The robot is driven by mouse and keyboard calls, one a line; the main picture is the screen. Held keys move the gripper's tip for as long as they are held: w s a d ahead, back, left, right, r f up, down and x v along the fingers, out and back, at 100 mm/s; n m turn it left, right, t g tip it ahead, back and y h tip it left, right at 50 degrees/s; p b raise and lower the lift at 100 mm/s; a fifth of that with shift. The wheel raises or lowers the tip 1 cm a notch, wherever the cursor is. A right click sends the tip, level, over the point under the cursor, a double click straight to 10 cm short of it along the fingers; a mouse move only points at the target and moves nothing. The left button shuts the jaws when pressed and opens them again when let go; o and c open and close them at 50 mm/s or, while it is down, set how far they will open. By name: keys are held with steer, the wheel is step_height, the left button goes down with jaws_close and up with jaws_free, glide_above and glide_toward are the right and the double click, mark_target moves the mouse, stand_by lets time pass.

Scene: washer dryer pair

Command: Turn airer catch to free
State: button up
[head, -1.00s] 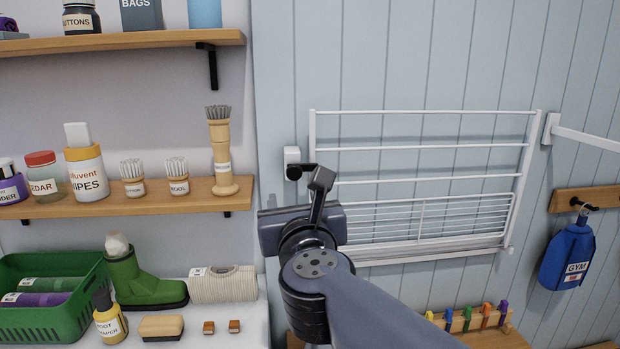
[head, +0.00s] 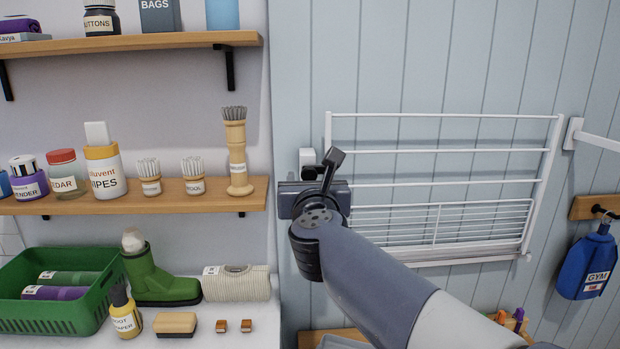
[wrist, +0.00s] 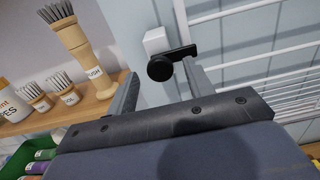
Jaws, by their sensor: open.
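The airer catch has a white wall block (head: 307,157) at the left edge of the white folding airer (head: 440,180). In the wrist view the catch's black round knob (wrist: 160,68) and short black lever show in front of the block. The lever points to the right, towards the airer frame. My gripper (wrist: 161,75) is open, with one finger to the left of the knob and the other to the right, by the lever's end. I cannot tell whether the right finger touches the lever.
A wooden shelf (head: 150,197) with brushes and jars stands left of my gripper; a tall brush (head: 237,160) is nearest. A white rail (head: 600,142) and a blue gym bag (head: 588,262) are at the right. Below left are a green basket (head: 60,322) and a boot (head: 158,278).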

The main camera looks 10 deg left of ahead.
steer(key=shift+w, duration=0.25)
steer(key=shift+c, duration=0.3)
steer(key=c, duration=0.9)
